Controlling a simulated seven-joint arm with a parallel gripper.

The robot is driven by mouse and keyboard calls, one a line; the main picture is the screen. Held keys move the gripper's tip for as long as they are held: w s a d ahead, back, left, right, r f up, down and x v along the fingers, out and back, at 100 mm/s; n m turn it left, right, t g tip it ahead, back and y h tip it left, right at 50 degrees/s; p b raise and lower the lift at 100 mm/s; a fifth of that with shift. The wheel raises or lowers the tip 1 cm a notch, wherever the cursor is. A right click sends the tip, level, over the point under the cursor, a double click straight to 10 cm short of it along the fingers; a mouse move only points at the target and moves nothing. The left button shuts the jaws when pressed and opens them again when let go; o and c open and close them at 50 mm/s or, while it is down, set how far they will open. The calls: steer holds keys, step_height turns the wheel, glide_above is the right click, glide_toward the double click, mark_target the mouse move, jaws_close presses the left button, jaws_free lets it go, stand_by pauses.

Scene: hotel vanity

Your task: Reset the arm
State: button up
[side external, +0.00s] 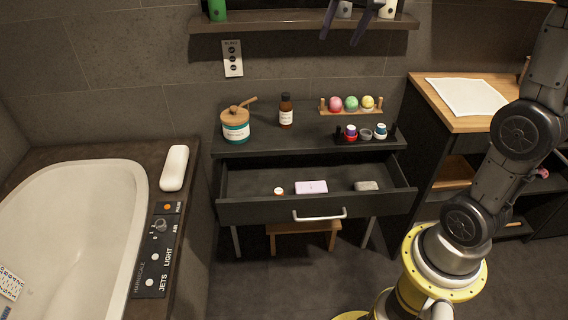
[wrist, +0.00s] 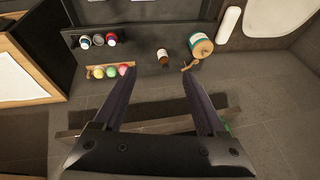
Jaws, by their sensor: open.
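My gripper (side external: 341,34) shows at the top of the side external view, in front of the wall shelf and above the vanity. In the wrist view, my gripper (wrist: 158,73) has its two dark fingers spread wide, with nothing between them. The dark vanity (side external: 300,145) stands well below it, apart from the fingers. The vanity's drawer (side external: 270,213) is pulled out, with a pink box (side external: 311,187), a grey item (side external: 366,186) and a small white-and-orange item (side external: 279,191) in it.
A wall shelf (side external: 290,24) with a green container (side external: 217,10) is close to my gripper. On the vanity stand a teal jar (side external: 235,131), a brown bottle (side external: 286,112) and a wooden rack (side external: 325,111) of coloured balls. A bathtub (side external: 75,230) is at left.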

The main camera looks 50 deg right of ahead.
steer(key=s+a+f+n+t+y, duration=0.15)
steer(key=s+a+n, duration=0.25)
steer(key=s+a, duration=0.4)
steer(key=s+a+f+n, duration=0.3)
steer(key=s+a, duration=0.2)
steer(key=s, duration=0.5)
steer(key=s+f+n, duration=0.3)
steer(key=f, duration=0.3)
steer(key=shift+s+a, duration=0.2)
steer(key=shift+s, duration=0.2)
steer(key=shift+c, duration=0.3)
